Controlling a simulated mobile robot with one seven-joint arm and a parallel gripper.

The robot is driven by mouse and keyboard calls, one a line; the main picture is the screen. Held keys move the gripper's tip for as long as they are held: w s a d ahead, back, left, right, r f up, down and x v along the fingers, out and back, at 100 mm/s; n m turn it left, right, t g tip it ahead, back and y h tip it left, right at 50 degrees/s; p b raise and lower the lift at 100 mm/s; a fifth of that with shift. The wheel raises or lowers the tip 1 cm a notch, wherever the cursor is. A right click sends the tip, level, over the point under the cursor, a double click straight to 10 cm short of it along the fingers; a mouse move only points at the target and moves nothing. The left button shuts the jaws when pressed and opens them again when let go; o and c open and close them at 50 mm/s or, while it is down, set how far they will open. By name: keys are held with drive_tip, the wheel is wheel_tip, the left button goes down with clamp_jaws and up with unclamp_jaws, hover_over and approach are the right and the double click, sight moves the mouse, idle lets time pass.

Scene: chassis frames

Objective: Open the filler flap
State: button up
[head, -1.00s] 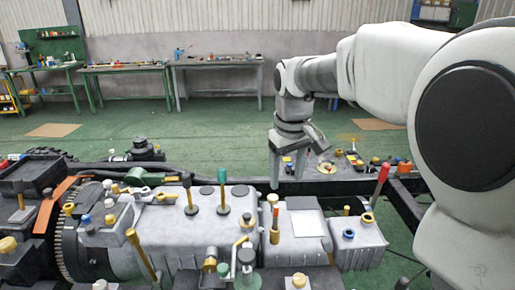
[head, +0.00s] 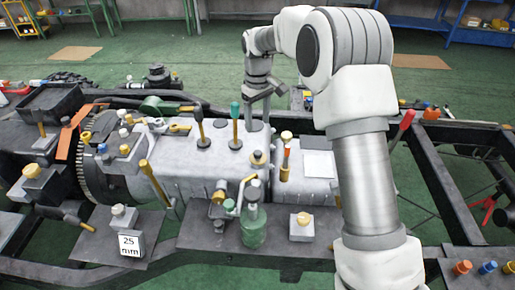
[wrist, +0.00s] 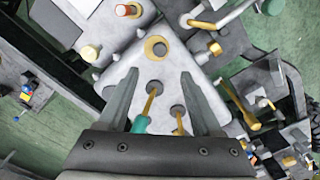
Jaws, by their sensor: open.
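My gripper (head: 257,124) is open and empty above the far side of the grey gearbox housing (head: 175,160), right of two upright levers (head: 235,125). In the wrist view the open jaws (wrist: 160,76) point down at the housing, with the green-handled lever (wrist: 141,123) and a second lever (wrist: 179,118) between the fingers. A yellow-ringed opening or cap (wrist: 157,46) lies just beyond the fingertips; it also shows in the head view (head: 258,158). A pale square plate (head: 319,164) lies right of it. I cannot tell which part is the filler flap.
A red-tipped lever (head: 403,125) stands to the right, near the dark frame rails (head: 440,185). A green bottle-like part (head: 253,220) and a yellow-capped block (head: 302,225) stand in front. Open green floor lies behind.

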sight(258, 152)
wheel_tip(258, 152, down, 12)
drive_tip(key=shift+f+p, duration=0.2)
drive_tip(key=shift+p, duration=0.15)
clamp_jaws()
idle(0.3)
idle(1.1)
